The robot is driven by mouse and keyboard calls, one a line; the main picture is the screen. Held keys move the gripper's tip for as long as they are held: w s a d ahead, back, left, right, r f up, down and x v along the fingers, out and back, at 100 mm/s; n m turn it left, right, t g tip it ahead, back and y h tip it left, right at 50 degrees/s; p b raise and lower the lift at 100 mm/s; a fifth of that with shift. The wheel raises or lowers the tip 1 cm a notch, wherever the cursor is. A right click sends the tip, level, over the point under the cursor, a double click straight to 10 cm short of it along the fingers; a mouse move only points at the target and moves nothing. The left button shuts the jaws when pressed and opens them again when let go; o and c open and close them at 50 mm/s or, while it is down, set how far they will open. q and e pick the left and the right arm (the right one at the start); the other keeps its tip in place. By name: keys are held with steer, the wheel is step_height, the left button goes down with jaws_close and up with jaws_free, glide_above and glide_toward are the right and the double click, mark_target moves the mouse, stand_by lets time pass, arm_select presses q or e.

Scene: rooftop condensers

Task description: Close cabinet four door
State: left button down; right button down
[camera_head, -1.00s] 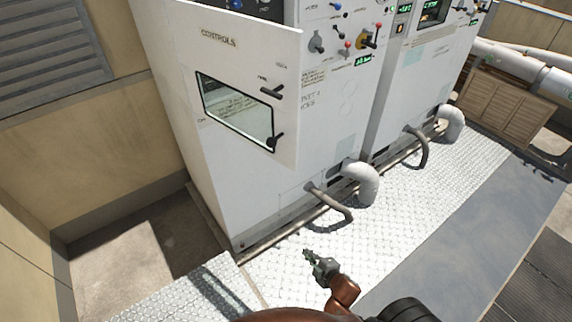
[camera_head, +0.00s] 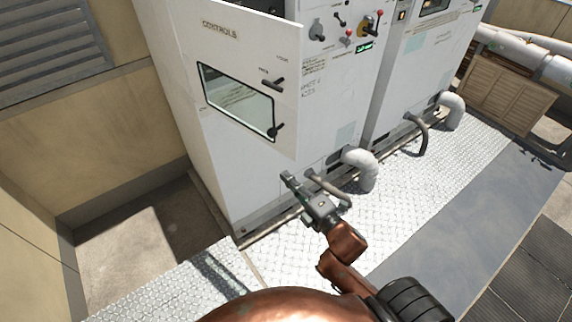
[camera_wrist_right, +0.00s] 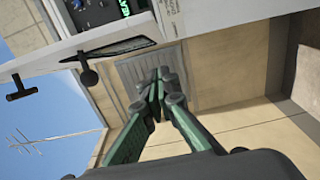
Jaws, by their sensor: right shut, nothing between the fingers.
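The white cabinet door (camera_head: 235,150) is marked CONTROLS and has a dark-framed window (camera_head: 238,100) and two black handles (camera_head: 273,84). It stands open, out from the front of the cabinet (camera_head: 330,110), with its free edge on the right. My right gripper (camera_head: 287,177) is shut and empty, in front of and below the door. In the right wrist view, its green fingers (camera_wrist_right: 158,84) meet at the tips, and the door's edge, window (camera_wrist_right: 110,50) and handles (camera_wrist_right: 22,90) show at upper left. I cannot see the cabinet's number. My left gripper is not in view.
Grey pipes (camera_head: 360,170) and a dark hose (camera_head: 328,186) come out low on the cabinet front. A second white cabinet (camera_head: 405,75) stands to the right. Bright tread plate (camera_head: 290,250) covers the floor. A beige wall (camera_head: 110,130) with a louvre (camera_head: 50,40) stands left.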

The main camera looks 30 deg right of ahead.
steer(key=w+d+p, duration=0.2)
steer(key=w+d, duration=0.1)
steer(key=w, duration=0.3)
steer(key=shift+w+d, duration=0.15)
